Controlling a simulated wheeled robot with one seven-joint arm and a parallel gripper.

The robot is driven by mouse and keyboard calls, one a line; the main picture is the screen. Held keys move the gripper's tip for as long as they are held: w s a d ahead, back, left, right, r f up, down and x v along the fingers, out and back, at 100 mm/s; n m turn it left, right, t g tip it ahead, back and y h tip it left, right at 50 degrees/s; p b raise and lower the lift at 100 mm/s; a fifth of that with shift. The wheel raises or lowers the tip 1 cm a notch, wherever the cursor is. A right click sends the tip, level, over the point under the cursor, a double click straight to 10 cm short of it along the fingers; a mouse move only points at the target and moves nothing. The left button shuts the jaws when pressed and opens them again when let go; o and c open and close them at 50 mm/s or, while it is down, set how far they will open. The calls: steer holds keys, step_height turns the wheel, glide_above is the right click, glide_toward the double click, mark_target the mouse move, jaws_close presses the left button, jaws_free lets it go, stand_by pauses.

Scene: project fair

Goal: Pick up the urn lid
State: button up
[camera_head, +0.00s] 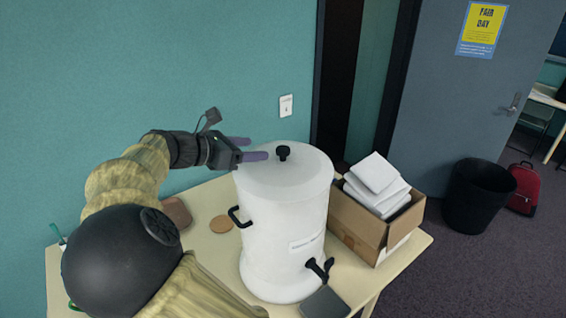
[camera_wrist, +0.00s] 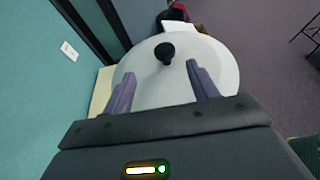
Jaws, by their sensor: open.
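The urn lid (camera_head: 265,174) is white and round with a black knob (camera_head: 283,152). It sits on top of the white urn (camera_head: 270,220), which stands upright on the table. In the wrist view the lid (camera_wrist: 173,90) lies ahead of my fingers, with its knob (camera_wrist: 165,53) beyond the fingertips and between their lines. My gripper (camera_head: 260,149) is open and empty, at the left of the knob and close above the lid's left part. It also shows in the wrist view (camera_wrist: 160,75). I cannot tell whether the fingers touch the lid.
The table (camera_head: 212,194) also holds a cardboard box (camera_head: 365,232) with white packets (camera_head: 378,180) right of the urn, and a round brown coaster (camera_head: 221,224) left of it. The urn has a black side handle (camera_head: 238,217) and tap (camera_head: 319,269). A teal wall stands behind.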

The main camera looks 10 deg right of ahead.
mark_target(278, 152)
steer(key=x, duration=0.3)
steer(key=shift+r+p, duration=0.15)
steer(key=shift+p, duration=0.2)
steer(key=shift+w+d+f, duration=0.1)
steer(key=shift+d+f, duration=0.1)
steer(key=shift+d, duration=0.05)
steer(key=shift+d, duration=0.25)
steer(key=p+x, duration=0.2)
steer(key=x, duration=0.1)
steer(key=p+x, duration=0.1)
steer(key=shift+s+d+f, duration=0.2)
steer(key=shift+s+f, duration=0.05)
steer(key=shift+w+d+f, duration=0.15)
steer(key=shift+w+f, duration=0.1)
steer(key=shift+s+r, duration=0.1)
steer(key=shift+s, duration=0.15)
